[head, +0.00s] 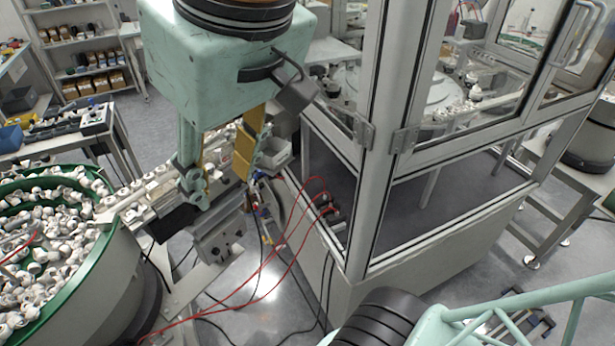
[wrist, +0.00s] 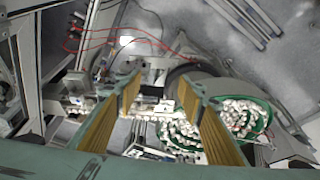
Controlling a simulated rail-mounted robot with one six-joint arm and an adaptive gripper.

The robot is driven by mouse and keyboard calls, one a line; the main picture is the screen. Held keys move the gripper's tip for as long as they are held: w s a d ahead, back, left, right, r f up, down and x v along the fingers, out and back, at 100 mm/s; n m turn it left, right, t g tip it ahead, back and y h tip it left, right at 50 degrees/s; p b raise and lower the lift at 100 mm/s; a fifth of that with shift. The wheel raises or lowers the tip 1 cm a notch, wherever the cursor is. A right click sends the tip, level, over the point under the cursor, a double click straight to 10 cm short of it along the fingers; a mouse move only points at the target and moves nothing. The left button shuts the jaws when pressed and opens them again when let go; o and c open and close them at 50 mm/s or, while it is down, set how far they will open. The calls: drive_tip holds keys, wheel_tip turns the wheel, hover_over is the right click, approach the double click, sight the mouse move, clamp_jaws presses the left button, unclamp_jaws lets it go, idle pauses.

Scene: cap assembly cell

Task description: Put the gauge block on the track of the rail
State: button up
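My gripper (head: 226,182) hangs above the feeder rail in the head view, its two fingers wide apart. The wrist view shows the same open gripper (wrist: 160,84), with yellow inner pads and nothing clearly held between them. The rail's track (head: 150,187) runs from the bowl towards the glazed cabinet and carries pale caps. Part of it passes behind my fingers. In the wrist view the track (wrist: 163,117) crosses between and below the fingers. I cannot make out the gauge block for certain in either view.
A green-rimmed bowl (head: 88,288) full of white caps stands at the left. A framed, glazed cabinet (head: 364,140) stands close on the right. Red hoses (head: 268,262) loop below my gripper. A side table (head: 60,145) holds parts at the left back.

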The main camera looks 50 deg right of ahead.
drive_tip(key=s, duration=0.3)
drive_tip(key=s+f, duration=0.1)
drive_tip(key=s, duration=0.1)
drive_tip(key=shift+s+d, duration=0.1)
drive_tip(key=shift+r, duration=0.1)
idle(0.6)
